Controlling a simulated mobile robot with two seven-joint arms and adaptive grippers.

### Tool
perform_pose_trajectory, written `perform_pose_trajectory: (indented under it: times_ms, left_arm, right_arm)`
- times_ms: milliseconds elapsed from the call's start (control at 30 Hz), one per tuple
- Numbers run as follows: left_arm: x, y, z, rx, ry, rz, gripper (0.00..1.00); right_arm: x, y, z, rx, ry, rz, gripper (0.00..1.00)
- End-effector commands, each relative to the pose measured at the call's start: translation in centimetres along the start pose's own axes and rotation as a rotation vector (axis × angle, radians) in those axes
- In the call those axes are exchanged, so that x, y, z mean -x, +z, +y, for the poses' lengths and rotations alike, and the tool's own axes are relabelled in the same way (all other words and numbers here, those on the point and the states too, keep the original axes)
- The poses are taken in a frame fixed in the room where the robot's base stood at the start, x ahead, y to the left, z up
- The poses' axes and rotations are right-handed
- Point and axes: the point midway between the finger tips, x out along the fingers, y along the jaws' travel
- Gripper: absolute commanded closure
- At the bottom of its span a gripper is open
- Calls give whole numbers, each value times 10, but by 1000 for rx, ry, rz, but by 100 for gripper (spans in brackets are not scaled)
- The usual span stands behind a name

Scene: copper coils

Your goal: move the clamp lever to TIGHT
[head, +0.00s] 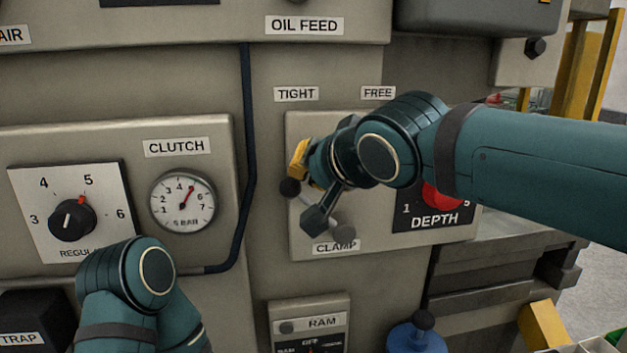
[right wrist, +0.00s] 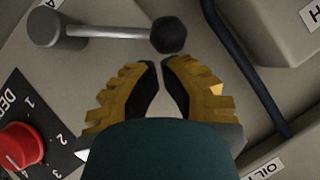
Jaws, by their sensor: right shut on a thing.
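The clamp lever is a pale rod with a black ball knob (head: 290,187), partly hidden behind my right gripper in the head view. Its grey pivot end (head: 343,226) is just above the CLAMP label (head: 336,247). The knob lies up and left of the pivot, below the TIGHT label (head: 296,94); the FREE label (head: 378,92) is farther right. In the right wrist view the knob (right wrist: 168,35) is at the fingertips of my right gripper (right wrist: 160,64), which is shut on it. The exact contact is hard to see. My left gripper is out of view.
A DEPTH dial with a red knob (head: 443,196) is right of the lever, behind my right arm. A gauge (head: 183,201) and a dark pipe (head: 247,130) are left. The RAM panel (head: 310,323) is below. My left arm is at lower left.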

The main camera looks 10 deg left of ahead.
Motion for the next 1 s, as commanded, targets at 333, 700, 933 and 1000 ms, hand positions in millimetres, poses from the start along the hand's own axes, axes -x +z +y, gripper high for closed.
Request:
perform_pose_trajectory:
  times_ms: [333,700,933,1000]
  left_arm:
    - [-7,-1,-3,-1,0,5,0]
    - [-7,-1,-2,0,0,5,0]
    - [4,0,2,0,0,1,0]
    - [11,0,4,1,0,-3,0]
  right_arm:
    - [-1,2,0,0,-1,1,100]
    - [-1,2,0,-1,-1,0,100]
    - [5,-10,-4,-3,-1,1,100]
    - [9,-19,-7,-2,-1,1,100]
